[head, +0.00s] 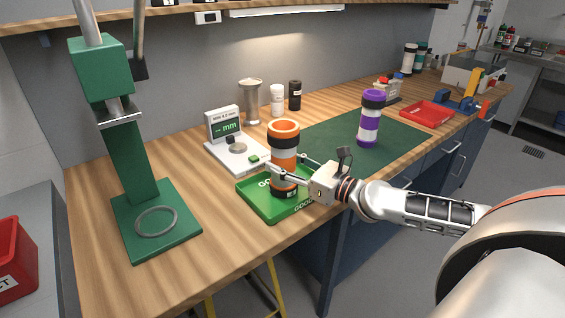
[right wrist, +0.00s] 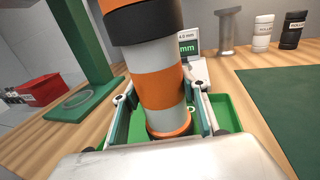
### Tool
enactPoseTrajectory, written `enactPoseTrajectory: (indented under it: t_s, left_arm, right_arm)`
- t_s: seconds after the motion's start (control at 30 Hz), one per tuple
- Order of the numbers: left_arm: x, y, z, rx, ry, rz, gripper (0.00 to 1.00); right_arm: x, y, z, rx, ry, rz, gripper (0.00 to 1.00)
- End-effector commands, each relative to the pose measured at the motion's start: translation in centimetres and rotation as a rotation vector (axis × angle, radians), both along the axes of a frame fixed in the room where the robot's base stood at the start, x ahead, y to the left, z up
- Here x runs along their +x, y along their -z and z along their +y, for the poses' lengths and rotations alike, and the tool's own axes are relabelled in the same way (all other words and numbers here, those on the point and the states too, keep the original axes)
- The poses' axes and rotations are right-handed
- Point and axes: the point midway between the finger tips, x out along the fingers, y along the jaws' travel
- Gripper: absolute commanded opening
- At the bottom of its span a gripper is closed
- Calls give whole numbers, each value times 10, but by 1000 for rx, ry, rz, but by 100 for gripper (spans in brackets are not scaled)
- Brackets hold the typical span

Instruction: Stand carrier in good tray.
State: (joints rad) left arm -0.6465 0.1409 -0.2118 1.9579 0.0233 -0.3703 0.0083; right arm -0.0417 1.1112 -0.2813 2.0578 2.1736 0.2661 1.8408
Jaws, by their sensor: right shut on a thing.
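The carrier (head: 284,144) is an orange, white and black cylinder with an orange rim, standing upright over the green good tray (head: 247,199). My right gripper (head: 287,171) is shut around the lower body of the carrier, coming from the right. In the right wrist view the carrier (right wrist: 160,90) is between my two fingers, and its orange lower end is inside the outline of the tray (right wrist: 225,107). I cannot tell whether its base touches the tray floor. My left gripper is not in view.
A gauge with a display (head: 225,124) stands behind the tray. A green press stand (head: 130,160) is at left. A purple and white carrier (head: 370,118) stands on the dark green mat (head: 330,135). A red tray (head: 427,114) lies farther right. Bare wood lies left of the tray.

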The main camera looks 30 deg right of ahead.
Motion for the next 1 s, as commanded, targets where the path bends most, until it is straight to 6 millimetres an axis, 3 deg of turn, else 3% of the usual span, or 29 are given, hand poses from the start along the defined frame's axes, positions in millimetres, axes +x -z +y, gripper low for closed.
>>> enactPoseTrajectory:
  t_s: [0.33, 0.37, 0.4, 1.0]
  left_arm:
    - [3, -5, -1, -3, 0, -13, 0]
    - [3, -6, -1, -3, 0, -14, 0]
    - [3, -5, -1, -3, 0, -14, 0]
    - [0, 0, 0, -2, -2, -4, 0]
  right_arm:
    - [0, 1, 0, 0, 0, -2, 13]
    - [0, 1, 0, 0, 0, -2, 51]
    - [0, 1, 0, 0, 0, -2, 61]
    - [-11, 4, -4, 2, 1, 3, 62]
